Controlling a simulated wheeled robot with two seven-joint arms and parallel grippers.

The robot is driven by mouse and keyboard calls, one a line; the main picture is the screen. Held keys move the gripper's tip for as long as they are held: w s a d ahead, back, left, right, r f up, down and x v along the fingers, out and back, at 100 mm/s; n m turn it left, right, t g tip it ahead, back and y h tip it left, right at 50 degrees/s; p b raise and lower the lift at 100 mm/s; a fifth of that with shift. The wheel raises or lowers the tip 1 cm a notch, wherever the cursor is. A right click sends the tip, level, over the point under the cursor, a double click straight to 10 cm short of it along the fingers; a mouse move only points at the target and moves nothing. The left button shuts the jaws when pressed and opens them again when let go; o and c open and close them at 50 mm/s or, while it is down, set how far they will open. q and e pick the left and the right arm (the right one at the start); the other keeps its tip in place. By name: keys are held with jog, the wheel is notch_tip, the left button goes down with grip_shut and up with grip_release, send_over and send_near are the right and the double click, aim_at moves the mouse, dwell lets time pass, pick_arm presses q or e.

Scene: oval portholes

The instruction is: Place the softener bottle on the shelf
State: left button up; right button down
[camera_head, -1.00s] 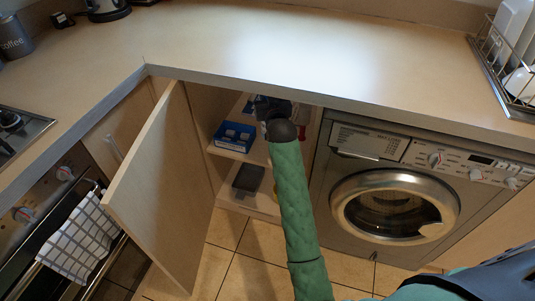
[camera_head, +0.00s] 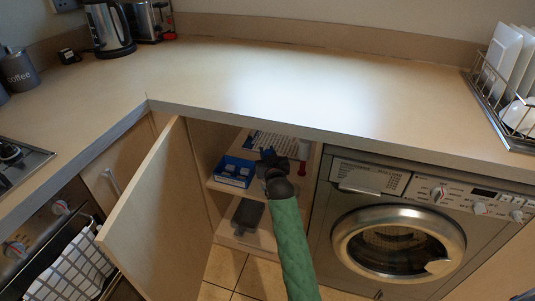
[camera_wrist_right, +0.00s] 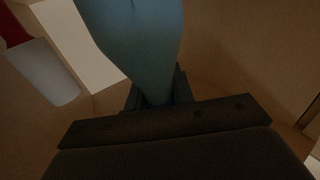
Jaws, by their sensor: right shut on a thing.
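The softener bottle (camera_wrist_right: 140,40) is blue and fills the upper middle of the right wrist view, its lower part between the jaws. My right gripper (camera_head: 270,160) is shut on it, inside the open cabinet at the upper shelf (camera_head: 226,187). In the head view the gripper and arm hide most of the bottle, so I cannot tell whether it touches the shelf. My left gripper is not in view.
A blue box (camera_head: 234,171) stands on the shelf left of my gripper. A dark container (camera_head: 248,213) sits on the lower level. The open cabinet door (camera_head: 155,215) is at the left, the washing machine (camera_head: 395,235) at the right. The countertop (camera_head: 300,85) overhangs the cabinet.

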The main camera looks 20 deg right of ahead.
dwell(0.3)
jog(key=c, duration=1.2)
grip_release()
jog(key=shift+s, duration=0.1)
jog(key=s+a, duration=0.1)
jog(key=s, duration=1)
jog(key=shift+s, duration=0.4)
jog(key=shift+r, duration=0.1)
